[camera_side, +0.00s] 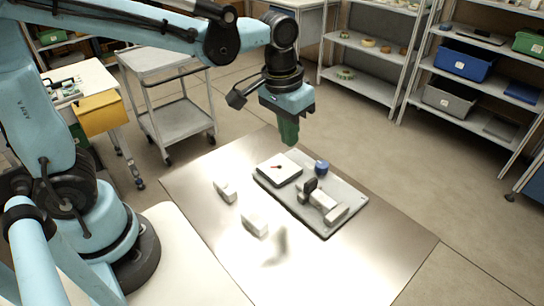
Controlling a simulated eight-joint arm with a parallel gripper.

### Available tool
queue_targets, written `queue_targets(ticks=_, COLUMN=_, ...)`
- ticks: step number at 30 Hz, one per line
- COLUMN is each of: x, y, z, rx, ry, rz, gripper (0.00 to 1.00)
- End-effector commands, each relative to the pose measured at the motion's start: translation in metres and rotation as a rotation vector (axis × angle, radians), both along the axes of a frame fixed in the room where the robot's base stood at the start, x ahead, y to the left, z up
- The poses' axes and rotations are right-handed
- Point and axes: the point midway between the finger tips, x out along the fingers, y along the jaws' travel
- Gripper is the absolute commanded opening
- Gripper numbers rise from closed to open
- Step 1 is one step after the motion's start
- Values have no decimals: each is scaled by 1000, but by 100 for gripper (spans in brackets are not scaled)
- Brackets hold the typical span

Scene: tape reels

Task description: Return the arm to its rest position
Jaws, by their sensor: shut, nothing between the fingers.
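My gripper (289,138) hangs from my light blue arm in the upper middle of the side view. Its green fingers point down and are shut, with nothing held. It is in the air above the far part of the metal table (340,275), apart from the things on it. A grey board (349,192) lies on the table below the gripper. On the board are a white square piece (279,170) with a small red mark, a small blue part (321,168), a dark part (310,185) and pale blocks (322,201).
Two white blocks (225,191) (254,225) stand on the table left of the board. A grey cart (181,118) and a yellow bin (100,112) are behind at left. Shelves with tape reels (368,43) and a blue bin (464,62) line the back right.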

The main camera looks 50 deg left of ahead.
Motion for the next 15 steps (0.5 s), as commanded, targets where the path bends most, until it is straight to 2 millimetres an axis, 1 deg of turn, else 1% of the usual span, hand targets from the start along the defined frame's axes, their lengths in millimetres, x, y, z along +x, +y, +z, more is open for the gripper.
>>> queue_targets(ticks=1, x=-8, y=9, z=4, rx=-4, ry=-37, rz=3, gripper=0)
queue_targets(ticks=6, x=-29, y=31, z=13, rx=-11, ry=-170, rz=5, gripper=0)
queue_targets(ticks=10, x=-44, y=46, z=15, rx=-6, ry=-273, rz=6, gripper=0)
queue_targets(ticks=15, x=-61, y=62, z=12, rx=9, ry=-389, rz=8, gripper=0)
